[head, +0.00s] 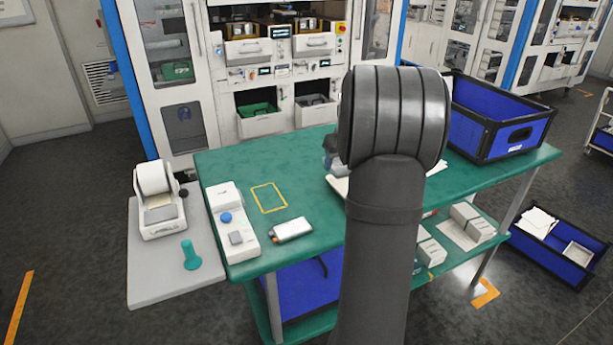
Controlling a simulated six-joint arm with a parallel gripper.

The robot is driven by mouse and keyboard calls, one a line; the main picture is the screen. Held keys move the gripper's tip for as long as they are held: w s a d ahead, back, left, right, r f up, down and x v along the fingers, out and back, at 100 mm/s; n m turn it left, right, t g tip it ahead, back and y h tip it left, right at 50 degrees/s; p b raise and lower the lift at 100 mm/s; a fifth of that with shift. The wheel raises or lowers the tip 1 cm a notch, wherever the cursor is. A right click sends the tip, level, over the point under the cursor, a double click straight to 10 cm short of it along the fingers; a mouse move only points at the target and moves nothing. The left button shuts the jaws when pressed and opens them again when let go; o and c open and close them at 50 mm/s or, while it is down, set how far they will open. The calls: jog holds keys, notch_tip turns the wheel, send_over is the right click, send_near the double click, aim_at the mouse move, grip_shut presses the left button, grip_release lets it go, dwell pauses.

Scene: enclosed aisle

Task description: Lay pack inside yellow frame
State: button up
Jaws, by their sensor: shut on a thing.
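The yellow frame (269,198) is a thin rectangular outline on the green table top, left of my arm, and its inside is bare. A small white pack-like item with an orange end (291,230) lies on the table just below and right of the frame, outside it. I cannot tell whether it is the task's pack. My arm's thick dark links stand in the middle of the view and cover what is behind them. My gripper is hidden there, so its fingers and anything in them do not show.
A white device with a blue button (231,218) stands left of the frame. A label printer (158,200) and a teal stand (191,256) are on the grey side table. A blue crate (534,138) sits at the table's right end. Partly hidden items lie behind my arm.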

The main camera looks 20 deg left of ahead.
jog(key=s+a, duration=0.6)
jog(key=a, duration=0.2)
send_over(268, 196)
jog(key=s+d, duration=0.1)
notch_tip(268, 196, down, 6)
jog(key=shift+d+f, duration=0.15)
jog(key=shift+f, duration=2.2)
jog(key=shift+f, duration=0.1)
jog(key=o, duration=1)
